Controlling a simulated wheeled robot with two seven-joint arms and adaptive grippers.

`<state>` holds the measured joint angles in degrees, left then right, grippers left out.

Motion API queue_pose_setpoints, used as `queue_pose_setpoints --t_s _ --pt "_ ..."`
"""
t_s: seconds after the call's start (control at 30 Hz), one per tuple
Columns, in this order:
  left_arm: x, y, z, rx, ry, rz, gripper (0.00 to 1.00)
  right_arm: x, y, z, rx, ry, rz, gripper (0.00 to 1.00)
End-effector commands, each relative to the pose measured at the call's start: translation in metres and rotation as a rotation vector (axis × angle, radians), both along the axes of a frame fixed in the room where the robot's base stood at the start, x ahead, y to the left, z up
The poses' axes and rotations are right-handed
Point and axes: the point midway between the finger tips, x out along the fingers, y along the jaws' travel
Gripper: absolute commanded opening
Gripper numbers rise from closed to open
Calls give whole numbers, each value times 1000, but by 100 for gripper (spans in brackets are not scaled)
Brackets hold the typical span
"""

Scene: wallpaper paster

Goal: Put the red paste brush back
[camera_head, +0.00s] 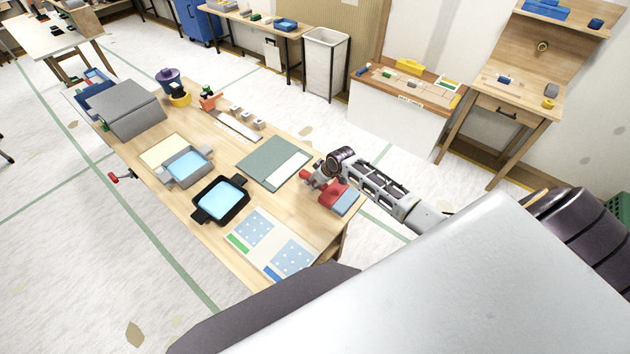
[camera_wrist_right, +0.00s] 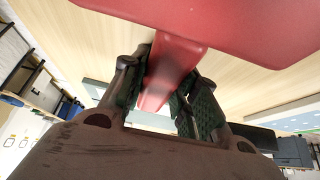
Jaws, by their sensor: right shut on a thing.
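The red paste brush (camera_wrist_right: 170,75) fills the top of the right wrist view, with its wide red part nearest the camera and its narrow handle running down between the fingers. My right gripper (camera_wrist_right: 165,95) is shut on that handle. In the head view my right gripper (camera_head: 315,181) is at the right end of the wooden table, and the red brush (camera_head: 331,193) shows beside it. A blue-grey block (camera_head: 347,202) shows right against the red; I cannot tell whether it is part of the brush. I cannot tell whether the brush touches the table. My left gripper is not in view.
On the table (camera_head: 285,207) are a green mat (camera_head: 262,171), a black tray (camera_head: 209,213) with light blue contents, a grey tray (camera_head: 185,182), dotted sheets (camera_head: 250,229) and a grey box (camera_head: 128,117). A white bench (camera_head: 395,125) stands behind. Bare wood shows between the mat and the sheets.

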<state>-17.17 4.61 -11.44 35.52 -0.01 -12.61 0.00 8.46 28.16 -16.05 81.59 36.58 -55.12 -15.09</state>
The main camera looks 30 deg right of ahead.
Motion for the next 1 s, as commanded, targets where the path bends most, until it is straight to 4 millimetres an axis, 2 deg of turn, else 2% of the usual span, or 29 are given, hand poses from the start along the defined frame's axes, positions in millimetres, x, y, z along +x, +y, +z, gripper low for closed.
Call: queue_pose_setpoints --t_s 0.03,0.07,0.1,0.23,0.73,1.0 --pt "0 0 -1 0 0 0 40 -6 1 -9 -2 16 1 0" --pt "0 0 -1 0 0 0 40 -6 1 -10 -3 17 2 0" --pt "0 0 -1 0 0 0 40 -7 1 -11 -3 19 1 35" --pt "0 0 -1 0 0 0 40 -8 1 -12 -3 23 2 51" --pt "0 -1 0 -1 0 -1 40 -10 0 -11 -4 26 1 51" --pt "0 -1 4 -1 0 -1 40 -9 -1 7 -4 19 0 51"
